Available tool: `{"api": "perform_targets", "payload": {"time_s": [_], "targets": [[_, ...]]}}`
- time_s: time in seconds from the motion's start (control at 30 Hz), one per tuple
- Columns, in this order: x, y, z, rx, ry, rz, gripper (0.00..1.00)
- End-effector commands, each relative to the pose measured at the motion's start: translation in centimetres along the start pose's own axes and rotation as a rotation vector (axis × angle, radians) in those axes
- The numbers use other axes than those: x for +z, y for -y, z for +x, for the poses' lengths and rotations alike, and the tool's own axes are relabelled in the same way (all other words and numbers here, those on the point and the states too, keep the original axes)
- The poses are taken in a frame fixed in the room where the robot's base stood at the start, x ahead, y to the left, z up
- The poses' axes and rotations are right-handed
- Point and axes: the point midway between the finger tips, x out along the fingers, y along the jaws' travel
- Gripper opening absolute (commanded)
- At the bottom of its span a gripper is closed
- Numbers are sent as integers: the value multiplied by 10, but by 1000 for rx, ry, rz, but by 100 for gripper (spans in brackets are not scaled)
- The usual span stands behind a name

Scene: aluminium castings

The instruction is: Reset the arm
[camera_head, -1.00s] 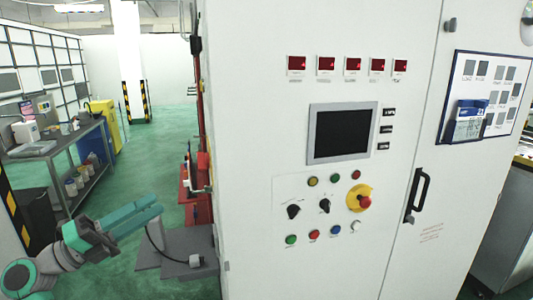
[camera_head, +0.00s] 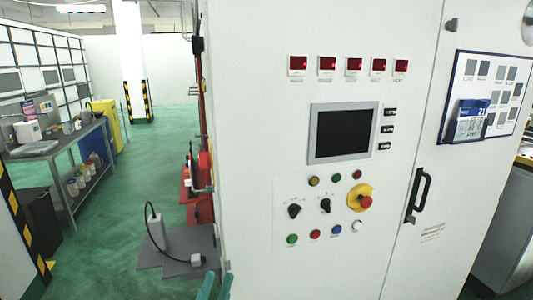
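Teal parts of my arm show at the bottom edge of the head view, in front of the cabinet's lower left corner. Most of the arm is below the picture, and its gripper cannot be made out. A large white control cabinet (camera_head: 258,120) fills the middle. It carries a dark screen (camera_head: 343,133), a red emergency stop knob on a yellow disc (camera_head: 360,198), several buttons and two black rotary switches.
A grey plate with a cabled block (camera_head: 178,252) lies on the green floor (camera_head: 110,265) left of the cabinet. A grey shelf bench (camera_head: 60,150), a dark bin (camera_head: 42,215) and a yellow cabinet (camera_head: 106,122) stand at left. Open floor lies between.

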Motion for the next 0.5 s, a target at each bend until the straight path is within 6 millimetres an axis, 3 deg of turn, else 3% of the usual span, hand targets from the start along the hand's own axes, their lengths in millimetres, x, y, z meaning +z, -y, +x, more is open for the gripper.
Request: {"api": "perform_targets", "payload": {"time_s": [0.5], "targets": [[-71,-70,-122,-132,396,-326,29]]}}
